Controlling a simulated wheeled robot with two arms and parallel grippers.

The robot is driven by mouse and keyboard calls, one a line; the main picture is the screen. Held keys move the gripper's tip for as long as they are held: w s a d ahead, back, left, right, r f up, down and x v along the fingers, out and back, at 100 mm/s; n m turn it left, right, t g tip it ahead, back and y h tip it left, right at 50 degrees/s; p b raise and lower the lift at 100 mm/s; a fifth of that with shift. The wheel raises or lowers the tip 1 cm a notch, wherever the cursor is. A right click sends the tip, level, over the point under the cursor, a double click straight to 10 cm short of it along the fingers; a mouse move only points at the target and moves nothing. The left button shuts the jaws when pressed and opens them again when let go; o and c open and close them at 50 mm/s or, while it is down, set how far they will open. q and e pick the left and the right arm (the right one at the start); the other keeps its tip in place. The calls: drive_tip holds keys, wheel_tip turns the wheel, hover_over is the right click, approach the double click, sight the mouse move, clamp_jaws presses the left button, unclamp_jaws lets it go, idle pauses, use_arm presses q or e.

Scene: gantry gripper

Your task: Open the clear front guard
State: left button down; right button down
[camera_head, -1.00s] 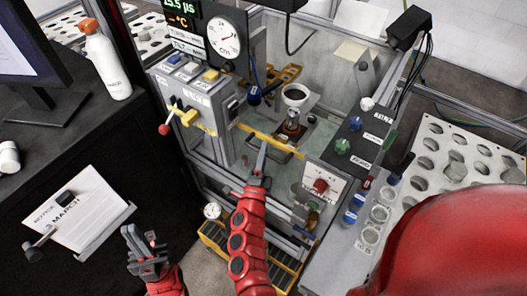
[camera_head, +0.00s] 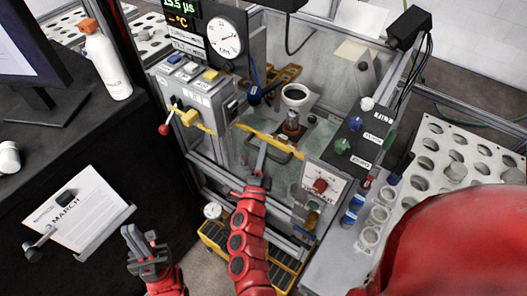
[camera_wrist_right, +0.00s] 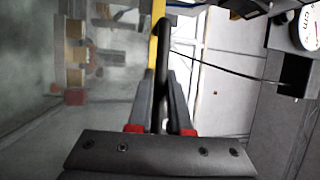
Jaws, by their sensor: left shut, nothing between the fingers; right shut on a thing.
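The clear front guard (camera_head: 236,152) is a see-through panel on the front of the machine, with a yellow strip (camera_head: 256,133) along its upper edge. A dark bar handle (camera_head: 278,153) sits just below the strip. My right gripper (camera_head: 262,153) is shut on this handle. In the right wrist view, the black handle bar (camera_wrist_right: 163,62) runs between the fingers of the right gripper (camera_wrist_right: 162,88), beside the yellow strip (camera_wrist_right: 155,40). My left gripper (camera_head: 132,236) is shut and empty, low on the left, away from the guard.
A control box with a red-knobbed lever (camera_head: 164,129) stands left of the guard. A panel with a red knob (camera_head: 320,185) is close on the right. A cup-like vessel (camera_head: 295,92) stands inside. A clipboard (camera_head: 80,215) lies on the black bench near my left gripper.

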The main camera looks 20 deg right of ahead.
wheel_tip(320, 180, down, 30)
drive_tip(key=b, duration=2.6)
drive_tip(key=shift+a+r, duration=0.1)
drive_tip(key=shift+r, duration=0.15)
drive_tip(key=c, duration=0.8)
unclamp_jaws()
drive_tip(key=shift+c, duration=0.2)
drive_tip(key=v, duration=1.7)
drive_tip(key=shift+s, duration=0.15)
